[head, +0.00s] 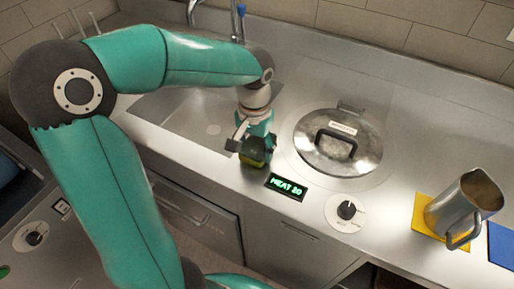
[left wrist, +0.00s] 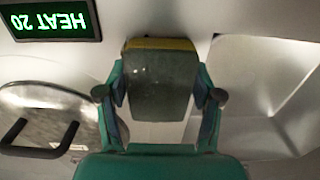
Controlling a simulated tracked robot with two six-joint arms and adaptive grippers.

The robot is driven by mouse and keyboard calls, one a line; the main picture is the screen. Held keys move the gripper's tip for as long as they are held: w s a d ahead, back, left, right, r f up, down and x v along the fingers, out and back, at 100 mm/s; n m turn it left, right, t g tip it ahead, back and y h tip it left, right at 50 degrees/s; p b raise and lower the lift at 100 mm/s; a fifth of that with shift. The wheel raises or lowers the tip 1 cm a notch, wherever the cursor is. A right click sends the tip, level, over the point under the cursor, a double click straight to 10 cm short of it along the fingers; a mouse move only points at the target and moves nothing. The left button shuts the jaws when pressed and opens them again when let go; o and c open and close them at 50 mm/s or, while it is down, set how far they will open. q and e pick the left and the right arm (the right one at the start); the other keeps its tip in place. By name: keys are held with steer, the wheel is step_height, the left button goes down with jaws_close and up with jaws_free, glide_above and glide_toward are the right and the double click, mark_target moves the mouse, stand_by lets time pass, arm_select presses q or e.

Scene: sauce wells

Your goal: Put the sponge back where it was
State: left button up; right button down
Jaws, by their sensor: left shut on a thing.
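The sponge (head: 254,154), dark green with a yellow edge, is between the fingers of my left gripper (head: 251,143). It also shows in the left wrist view (left wrist: 162,88), with a finger pressed to each side. My left gripper (left wrist: 160,97) is shut on it, pointing down over the counter strip between the sink and the lidded well. I cannot tell whether the sponge touches the counter. My right gripper is not in view.
A sink (head: 190,125) with a tap lies left of the gripper. A round metal lid (head: 338,155) covers a well to the right. A green-lit display (head: 286,187) and a knob (head: 346,211) sit in front. A metal jug (head: 470,207) stands on a yellow mat (head: 426,214), beside a blue mat (head: 502,243).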

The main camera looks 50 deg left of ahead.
mark_target(255, 148)
arm_select(q)
steer(key=shift+f, duration=0.1)
steer(key=o, duration=1.2)
step_height(255, 148, up, 12)
steer(key=p, duration=0.1)
stand_by(0.3)
